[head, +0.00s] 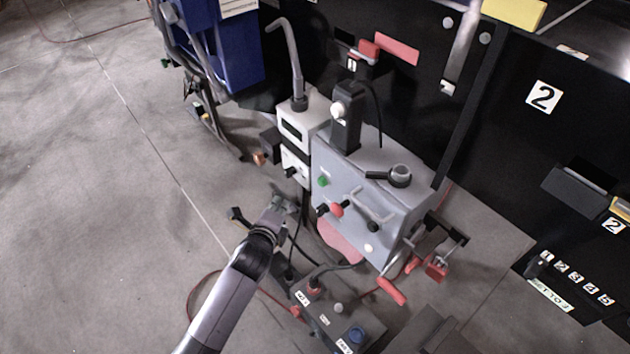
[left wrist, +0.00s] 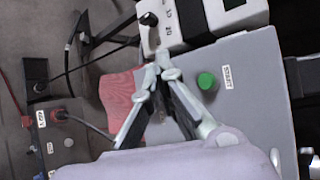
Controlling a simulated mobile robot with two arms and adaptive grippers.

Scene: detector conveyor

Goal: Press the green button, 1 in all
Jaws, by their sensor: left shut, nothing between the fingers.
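The green button (head: 322,181) is on the grey control box (head: 385,218), near the upper left of its front face. In the left wrist view the green button (left wrist: 206,81) has a "START" label beside it. My left gripper (head: 284,200) is in front of the box, to the left of and lower than the button in the head view. In the left wrist view its shut fingertips (left wrist: 163,65) are left of the button and apart from it. Nothing is between the fingers. My right gripper is not in view.
The box also carries a red knob (head: 336,209), a black knob and metal handles. A white unit (head: 297,131) adjoins it. Below is a dark button box (head: 335,318) with cables. Red-handled clamps (head: 437,268) stand at right. Open floor lies to the left.

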